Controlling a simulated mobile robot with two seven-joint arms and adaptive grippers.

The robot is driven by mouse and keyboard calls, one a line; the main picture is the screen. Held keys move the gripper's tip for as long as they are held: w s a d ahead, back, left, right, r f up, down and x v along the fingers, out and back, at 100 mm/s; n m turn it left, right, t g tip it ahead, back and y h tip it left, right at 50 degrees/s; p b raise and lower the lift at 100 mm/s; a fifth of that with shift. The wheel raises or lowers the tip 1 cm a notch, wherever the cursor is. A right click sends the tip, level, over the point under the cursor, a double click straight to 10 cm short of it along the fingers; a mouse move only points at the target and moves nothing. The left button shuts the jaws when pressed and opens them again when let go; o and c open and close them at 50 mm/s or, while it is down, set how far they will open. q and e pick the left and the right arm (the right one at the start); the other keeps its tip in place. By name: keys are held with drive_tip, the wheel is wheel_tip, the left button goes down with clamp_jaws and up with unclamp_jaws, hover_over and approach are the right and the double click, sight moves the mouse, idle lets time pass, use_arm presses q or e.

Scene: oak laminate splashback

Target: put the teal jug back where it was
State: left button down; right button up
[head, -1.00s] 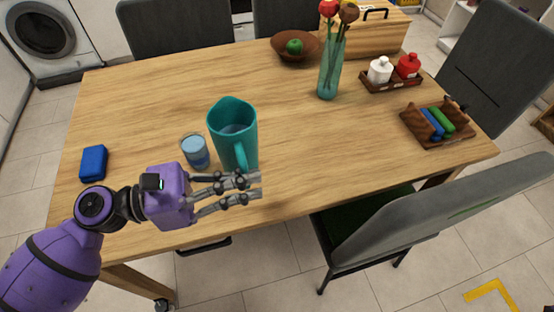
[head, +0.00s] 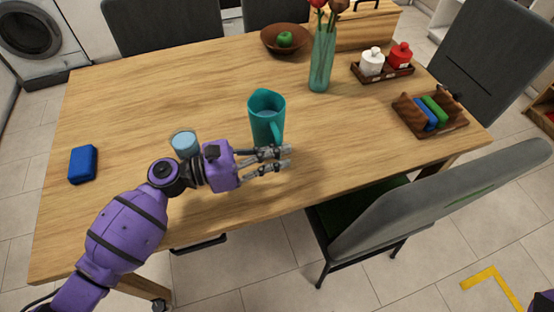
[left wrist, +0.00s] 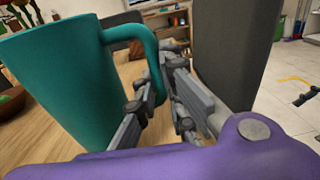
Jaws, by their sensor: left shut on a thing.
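The teal jug (head: 262,118) is upright near the middle of the table, with liquid visible inside. Its handle faces my left gripper (head: 286,157), which is shut on that handle. In the left wrist view the jug (left wrist: 62,85) fills the left side, and its handle passes between the fingers of the left gripper (left wrist: 160,78). The jug's base is hidden or too unclear to tell whether it touches the table. My right gripper is not in view.
A glass (head: 184,144) stands just left of the jug, close to my left wrist. A blue box (head: 83,164) lies at the left. A flower vase (head: 321,60), a bowl (head: 270,40) with a green apple and trays stand behind and right. A chair (head: 430,205) stands at the front.

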use_arm(q)
drive_tip(key=shift+w+f, duration=0.1)
drive_tip(key=shift+f, duration=1.4)
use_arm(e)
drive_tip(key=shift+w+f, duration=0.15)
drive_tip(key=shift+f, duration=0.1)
use_arm(q)
drive_tip(key=shift+f+b, duration=0.15)
drive_tip(key=shift+b, duration=0.15)
drive_tip(key=c, duration=1.9)
unclamp_jaws()
drive_tip(key=shift+f, duration=0.1)
drive_tip(key=shift+o, duration=0.3)
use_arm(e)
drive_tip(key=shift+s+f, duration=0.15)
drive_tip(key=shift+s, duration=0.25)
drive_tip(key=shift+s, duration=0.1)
